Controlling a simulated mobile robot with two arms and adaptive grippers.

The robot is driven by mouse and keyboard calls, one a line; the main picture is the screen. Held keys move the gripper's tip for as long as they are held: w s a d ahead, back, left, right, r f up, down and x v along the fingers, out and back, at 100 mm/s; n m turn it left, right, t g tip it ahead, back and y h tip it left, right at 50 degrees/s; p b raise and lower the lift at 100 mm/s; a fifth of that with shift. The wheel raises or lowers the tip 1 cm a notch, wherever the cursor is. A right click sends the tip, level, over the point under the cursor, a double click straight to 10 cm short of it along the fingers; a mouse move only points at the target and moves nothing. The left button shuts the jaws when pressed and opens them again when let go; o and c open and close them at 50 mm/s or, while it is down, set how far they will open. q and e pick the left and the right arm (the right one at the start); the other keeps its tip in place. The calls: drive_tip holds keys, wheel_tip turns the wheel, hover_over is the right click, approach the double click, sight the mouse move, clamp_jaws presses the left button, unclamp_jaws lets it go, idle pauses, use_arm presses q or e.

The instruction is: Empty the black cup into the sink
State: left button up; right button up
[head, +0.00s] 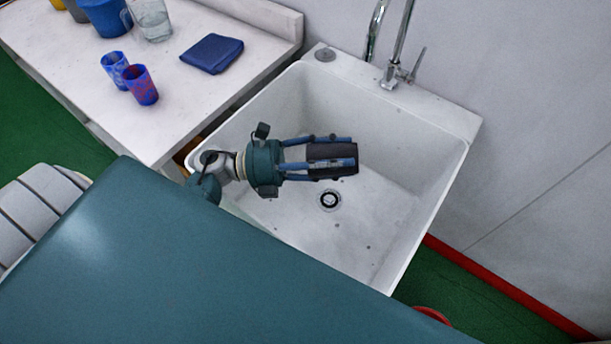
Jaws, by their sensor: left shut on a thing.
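The black cup (345,151) is held over the white sink (410,143), on its side, with its length running left to right. My left gripper (325,158) reaches in from the left and is shut on the black cup, its blue fingers along the cup's sides. The cup is above the basin, near the drain (329,200). Whether anything is inside the cup cannot be seen. Several small dark specks lie on the basin floor. My right gripper is not in view.
A tap (393,70) stands at the sink's back edge. The white counter (185,108) at left holds a folded blue cloth (212,53), two patterned cups (141,84), a clear glass (153,20) and several coloured containers at the back.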

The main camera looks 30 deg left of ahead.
sight(324, 150)
use_arm(q)
drive_tip(key=shift+s+a+r+t+h+b, duration=0.15)
drive_tip(key=shift+r+h+b, duration=0.1)
drive_tip(key=shift+r, duration=0.4)
drive_tip(key=shift+w+a+r+t+h+b, duration=0.1)
drive_tip(key=shift+r+h+b, duration=0.1)
drive_tip(key=shift+r, duration=0.4)
drive_tip(key=shift+s+a+r+t+h+b, duration=0.15)
drive_tip(key=shift+r+h+b, duration=0.1)
drive_tip(key=shift+r, duration=0.4)
drive_tip(key=shift+d, duration=0.1)
